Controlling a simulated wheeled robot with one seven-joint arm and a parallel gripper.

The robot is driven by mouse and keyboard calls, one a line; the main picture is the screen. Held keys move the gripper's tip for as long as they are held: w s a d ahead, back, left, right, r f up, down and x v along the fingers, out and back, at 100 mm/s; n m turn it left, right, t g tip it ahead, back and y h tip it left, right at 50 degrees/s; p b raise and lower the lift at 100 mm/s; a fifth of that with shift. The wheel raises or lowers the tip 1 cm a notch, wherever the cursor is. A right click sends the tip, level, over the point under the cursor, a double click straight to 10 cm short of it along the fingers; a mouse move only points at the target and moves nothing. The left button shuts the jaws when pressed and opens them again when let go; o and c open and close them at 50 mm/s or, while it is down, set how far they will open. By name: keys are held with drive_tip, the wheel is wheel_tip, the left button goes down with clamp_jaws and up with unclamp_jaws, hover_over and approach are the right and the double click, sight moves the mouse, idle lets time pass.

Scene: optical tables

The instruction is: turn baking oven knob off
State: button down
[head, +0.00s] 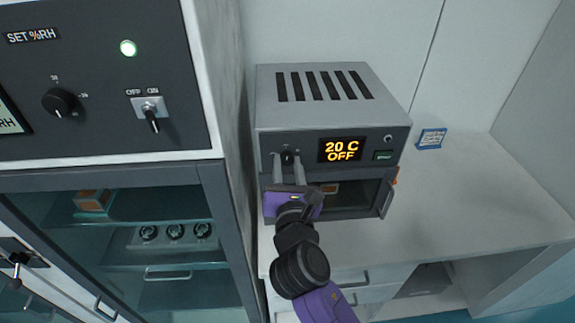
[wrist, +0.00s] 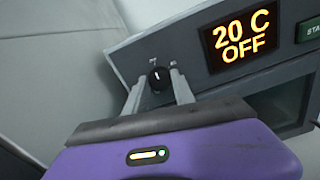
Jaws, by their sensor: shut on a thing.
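The baking oven (head: 335,95) is a grey box with vent slots on top, on the bench. Its black knob (head: 288,157) is at the left of the front panel, and the knob also shows in the wrist view (wrist: 159,78) with a white pointer line near its top. The display (head: 342,150) reads "20 C OFF" in orange. My gripper (head: 289,170) reaches up to the panel with one finger on each side of the knob, shut on it. In the wrist view, my gripper (wrist: 158,84) partly hides the knob's sides.
The oven door (head: 388,196) stands open at the right, below the panel. A tall cabinet (head: 110,90) with a switch, dial and glass door stands close on the left. A small blue-and-white block (head: 431,138) lies on the bench (head: 470,200), which is otherwise clear at right.

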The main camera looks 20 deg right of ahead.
drive_tip(key=c, duration=1.1)
unclamp_jaws()
drive_tip(key=shift+f, duration=0.1)
drive_tip(key=shift+o, duration=0.2)
drive_tip(key=shift+s+a, duration=0.1)
drive_tip(key=shift+s, duration=0.05)
drive_tip(key=b+v, duration=0.1)
drive_tip(key=v, duration=0.6)
drive_tip(key=shift+s+b, duration=0.25)
drive_tip(key=shift+b, duration=0.15)
